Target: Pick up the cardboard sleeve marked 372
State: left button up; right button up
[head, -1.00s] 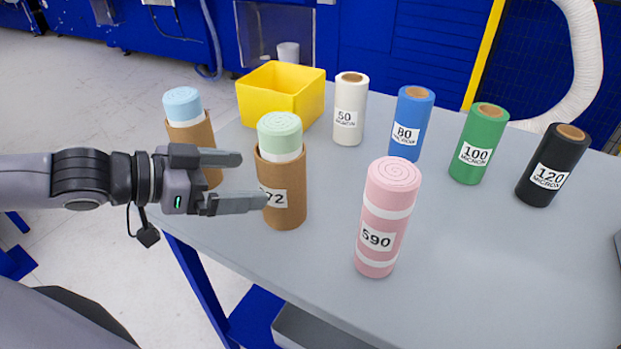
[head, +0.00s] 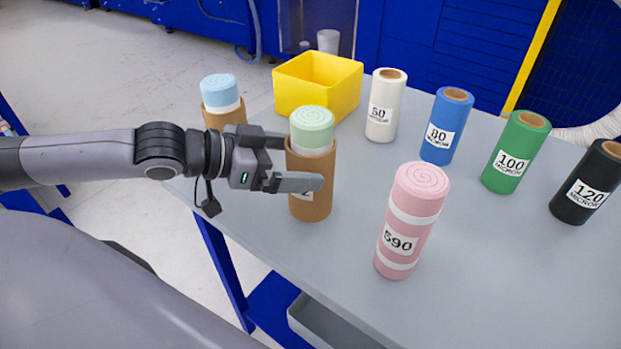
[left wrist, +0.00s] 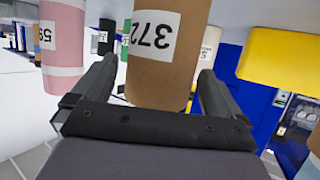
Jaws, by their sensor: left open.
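The cardboard sleeve marked 372 (head: 312,205) stands upright on the grey table with a green foam roll (head: 312,127) in its top. In the head view a finger covers most of its label. My left gripper (head: 300,163) is open at the sleeve, one finger on its near side and the other reaching behind it. In the left wrist view the sleeve (left wrist: 160,60) stands between the two open fingers, its 372 label readable. I cannot tell whether either finger touches it. My right gripper is not in view.
A pink foam roll marked 590 (head: 412,220) stands to the right. A second sleeve with blue foam (head: 220,90) is partly behind my left arm. A yellow bin (head: 318,85) and several film rolls, the white one (head: 386,105) nearest the bin, stand behind. The table's front right is clear.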

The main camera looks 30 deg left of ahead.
pick_arm(q)
jog(key=shift+x, duration=1.8)
jog(key=shift+a, duration=0.1)
jog(key=c, duration=1)
jog(key=shift+r, duration=0.1)
jog(key=shift+c, duration=0.8)
jog(key=shift+r, duration=0.15)
